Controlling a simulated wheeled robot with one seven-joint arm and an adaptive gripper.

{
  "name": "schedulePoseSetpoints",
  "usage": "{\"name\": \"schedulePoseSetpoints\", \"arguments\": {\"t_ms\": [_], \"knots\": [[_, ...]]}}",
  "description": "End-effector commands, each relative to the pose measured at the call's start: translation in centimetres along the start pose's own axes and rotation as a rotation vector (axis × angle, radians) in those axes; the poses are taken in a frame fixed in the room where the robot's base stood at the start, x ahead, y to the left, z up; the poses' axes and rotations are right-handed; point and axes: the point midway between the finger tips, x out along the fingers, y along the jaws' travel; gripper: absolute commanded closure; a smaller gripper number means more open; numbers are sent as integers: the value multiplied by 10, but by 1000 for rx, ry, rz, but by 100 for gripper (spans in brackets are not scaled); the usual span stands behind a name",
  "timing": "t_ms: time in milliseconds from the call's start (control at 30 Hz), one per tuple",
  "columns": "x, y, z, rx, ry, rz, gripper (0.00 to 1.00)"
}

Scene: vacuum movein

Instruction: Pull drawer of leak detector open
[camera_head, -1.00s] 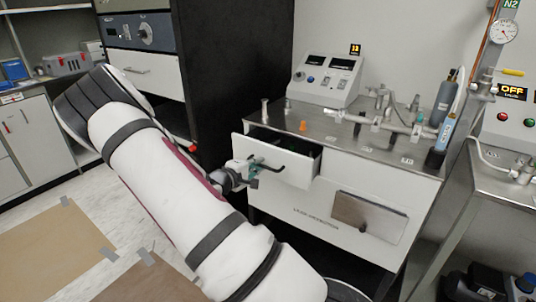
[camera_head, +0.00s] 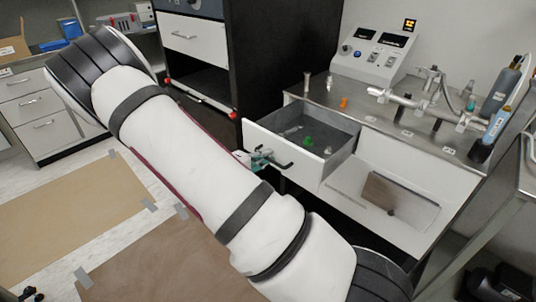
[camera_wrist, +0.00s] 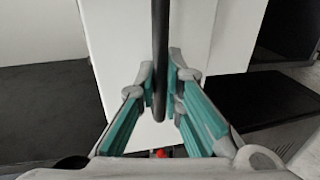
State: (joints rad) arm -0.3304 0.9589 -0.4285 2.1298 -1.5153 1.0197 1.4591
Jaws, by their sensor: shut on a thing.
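The leak detector (camera_head: 400,210) is a white cabinet with a steel top. Its upper left drawer (camera_head: 283,152) is pulled well out, and small items, one of them green (camera_head: 308,141), show inside. My gripper (camera_head: 262,158) is at the front of this drawer, partly hidden behind my arm. In the wrist view, my gripper (camera_wrist: 163,100) has its teal-padded fingers on both sides of the dark bar handle (camera_wrist: 160,60), shut on it. The white drawer front (camera_wrist: 110,40) lies behind the handle.
A control box (camera_head: 375,55), an orange piece (camera_head: 343,102) and metal pipe fittings (camera_head: 400,98) stand on the steel top. A brown plate (camera_head: 385,192) is on the cabinet front. A black rack (camera_head: 265,60) stands to the left. Brown sheets (camera_head: 75,212) are taped to the floor.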

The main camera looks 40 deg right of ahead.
Motion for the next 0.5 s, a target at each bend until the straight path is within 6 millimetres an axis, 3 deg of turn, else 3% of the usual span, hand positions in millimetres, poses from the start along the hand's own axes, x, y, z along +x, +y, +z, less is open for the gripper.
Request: {"name": "schedulePoseSetpoints", "arguments": {"t_ms": [200, 233, 267, 500], "knots": [[0, 0, -1, 0, 2, -1, 100], [0, 0, -1, 0, 2, -1, 87], [0, 0, -1, 0, 2, -1, 82], [0, 0, -1, 0, 1, -1, 82]]}}
